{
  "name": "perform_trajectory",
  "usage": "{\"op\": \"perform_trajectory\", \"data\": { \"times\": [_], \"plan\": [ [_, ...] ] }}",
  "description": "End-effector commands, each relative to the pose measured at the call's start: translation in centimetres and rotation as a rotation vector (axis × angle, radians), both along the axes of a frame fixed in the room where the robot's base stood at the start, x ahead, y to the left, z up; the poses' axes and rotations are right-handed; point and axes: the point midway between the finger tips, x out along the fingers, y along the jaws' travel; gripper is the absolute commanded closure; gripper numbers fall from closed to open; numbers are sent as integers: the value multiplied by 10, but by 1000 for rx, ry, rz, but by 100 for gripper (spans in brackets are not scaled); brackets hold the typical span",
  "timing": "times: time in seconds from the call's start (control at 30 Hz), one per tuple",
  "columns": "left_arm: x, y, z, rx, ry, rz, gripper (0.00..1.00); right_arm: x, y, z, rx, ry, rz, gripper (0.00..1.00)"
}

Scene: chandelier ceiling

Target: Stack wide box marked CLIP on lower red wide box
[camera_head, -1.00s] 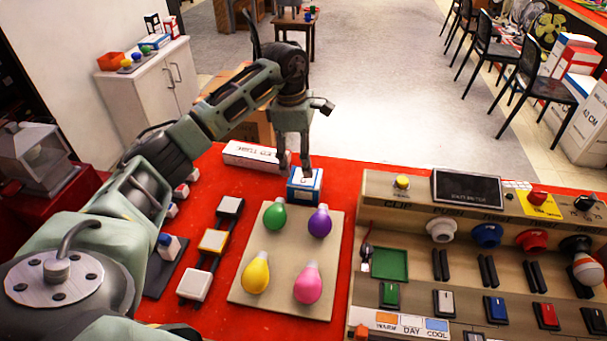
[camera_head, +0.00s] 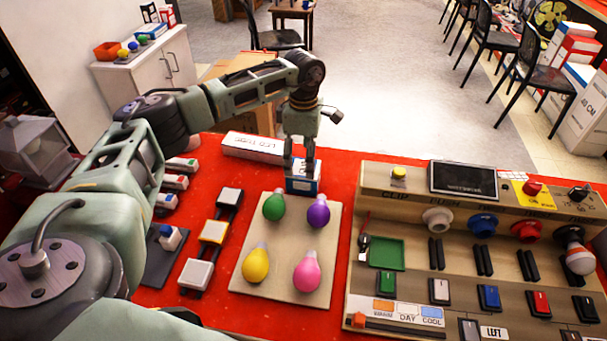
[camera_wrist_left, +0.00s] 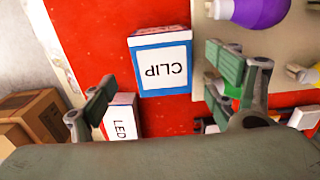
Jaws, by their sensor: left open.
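The wide box marked CLIP (camera_wrist_left: 163,62) is blue with a white label and lies on the red table; the wrist view shows its lettering upside down. In the head view the same CLIP box (camera_head: 303,185) stands just behind the bulb board, partly hidden by my left gripper (camera_head: 300,168). That gripper is open and above the box. In the wrist view my left gripper (camera_wrist_left: 162,88) has its fingers apart, one on each side of the box's near end, and nothing is held. I cannot tell which box is the lower red wide box. My right gripper is not in view.
A white LED tube box (camera_head: 252,147) lies close behind and left of the CLIP box. The board (camera_head: 290,250) with several coloured bulbs is in front. A console (camera_head: 455,205) with switches and sockets fills the right. Boxes (camera_head: 590,110) stand on the floor at far right.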

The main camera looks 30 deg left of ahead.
Motion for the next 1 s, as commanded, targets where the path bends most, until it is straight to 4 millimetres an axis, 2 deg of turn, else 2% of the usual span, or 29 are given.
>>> {"op": "perform_trajectory", "data": {
  "times": [0.27,0.4,0.7,1.0],
  "plan": [
    [-5,-3,-35,0,4,-1,20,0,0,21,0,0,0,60],
    [-4,-3,-53,0,1,0,20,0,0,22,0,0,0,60],
    [-4,-3,-58,-1,-1,-2,20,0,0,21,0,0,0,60],
    [-4,-3,-57,-1,-1,-1,47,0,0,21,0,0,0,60]
  ]
}}
